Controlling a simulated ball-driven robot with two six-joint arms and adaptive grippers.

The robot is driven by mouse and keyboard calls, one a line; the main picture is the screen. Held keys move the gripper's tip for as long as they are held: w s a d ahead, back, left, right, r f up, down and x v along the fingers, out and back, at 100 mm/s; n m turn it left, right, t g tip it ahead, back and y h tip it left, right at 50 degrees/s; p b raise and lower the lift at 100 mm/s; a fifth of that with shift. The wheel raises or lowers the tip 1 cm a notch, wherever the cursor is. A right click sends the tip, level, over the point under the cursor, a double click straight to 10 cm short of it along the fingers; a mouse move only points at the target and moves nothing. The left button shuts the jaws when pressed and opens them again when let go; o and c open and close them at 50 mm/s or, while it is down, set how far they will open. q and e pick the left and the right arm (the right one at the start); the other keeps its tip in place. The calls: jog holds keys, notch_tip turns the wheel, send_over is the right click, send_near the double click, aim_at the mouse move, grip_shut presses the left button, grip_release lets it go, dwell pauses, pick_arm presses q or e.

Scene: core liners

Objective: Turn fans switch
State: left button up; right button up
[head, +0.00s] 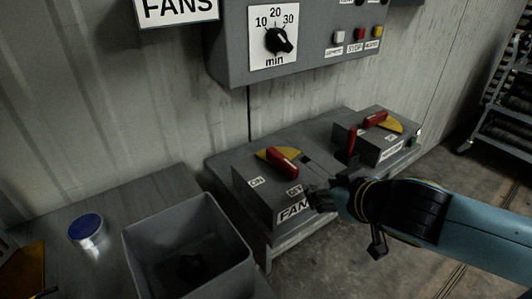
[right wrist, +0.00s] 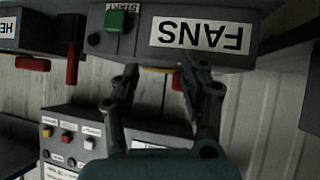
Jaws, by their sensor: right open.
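The fans switch box (head: 262,205) is a grey box on a low stand, with a red lever (head: 283,162) and a yellow plate (head: 266,153) on top. The lever lies across the top, near the ON label (head: 256,182). My right gripper (head: 322,197) is in front of the box's right front side and covers part of the FANS label (head: 292,211). In the right wrist view the label is upside down (right wrist: 201,35) and the right gripper (right wrist: 160,78) has its fingers apart, with nothing held. A bit of red shows beside the right finger. My left gripper is not in view.
A second switch box (head: 375,137) with red levers stands behind to the right. A control panel (head: 300,40) with a timer dial hangs on the wall above. An open grey bin (head: 150,240) and a blue-lidded can (head: 88,232) are at the left.

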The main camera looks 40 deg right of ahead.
aim_at(282, 158)
notch_tip(282, 158, up, 5)
jog(key=w+a+t+y, duration=0.1)
jog(key=w+t+y, duration=0.1)
jog(key=w+t, duration=0.15)
jog(key=shift+n, duration=0.4)
jog(key=x, duration=0.9)
jog(key=shift+w+a+f, duration=0.1)
jog(key=shift+a+f, duration=0.1)
jog(key=shift+f, duration=0.1)
grip_shut()
